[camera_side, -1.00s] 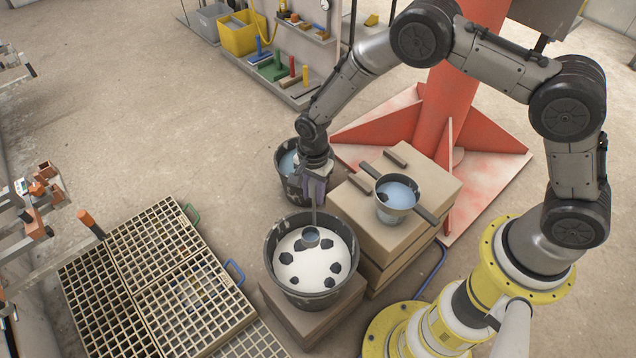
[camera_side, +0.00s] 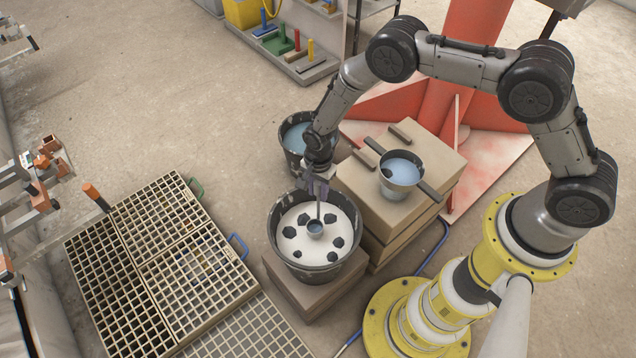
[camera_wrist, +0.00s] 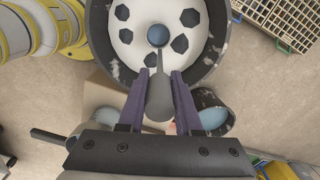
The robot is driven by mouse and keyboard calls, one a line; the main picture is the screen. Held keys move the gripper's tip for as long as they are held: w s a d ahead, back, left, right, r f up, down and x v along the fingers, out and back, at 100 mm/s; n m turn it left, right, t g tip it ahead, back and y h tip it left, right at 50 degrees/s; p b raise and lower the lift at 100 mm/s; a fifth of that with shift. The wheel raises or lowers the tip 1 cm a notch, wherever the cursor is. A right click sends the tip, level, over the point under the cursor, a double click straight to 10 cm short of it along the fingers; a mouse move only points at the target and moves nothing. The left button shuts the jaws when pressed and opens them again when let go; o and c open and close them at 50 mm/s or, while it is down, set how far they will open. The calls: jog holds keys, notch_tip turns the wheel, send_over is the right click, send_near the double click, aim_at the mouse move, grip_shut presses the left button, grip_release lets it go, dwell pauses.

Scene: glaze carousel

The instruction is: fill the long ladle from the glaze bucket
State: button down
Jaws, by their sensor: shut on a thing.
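My gripper (camera_side: 318,188) is shut on the handle of the long ladle (camera_wrist: 159,96), which runs between both fingers in the wrist view. The ladle's small round cup (camera_side: 315,229) is over or at the white glaze near the middle of the glaze bucket (camera_side: 273,238). The bucket is dark, with several dark patches on the white surface. In the wrist view the cup (camera_wrist: 158,35) shows a blue-grey inside, and the bucket's rim (camera_wrist: 222,45) surrounds it. I cannot tell whether the cup touches the glaze or holds any.
A pot of pale blue liquid (camera_side: 402,172) stands on stacked blocks (camera_side: 436,155) right of the bucket. Another dark bucket with blue liquid (camera_side: 292,138) stands behind. Grid racks (camera_side: 150,265) lie on the left. The floor behind the racks is clear.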

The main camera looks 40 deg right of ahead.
notch_tip(320, 180, down, 7)
dwell(0.6)
jog(key=shift+r, duration=0.15)
dwell(0.7)
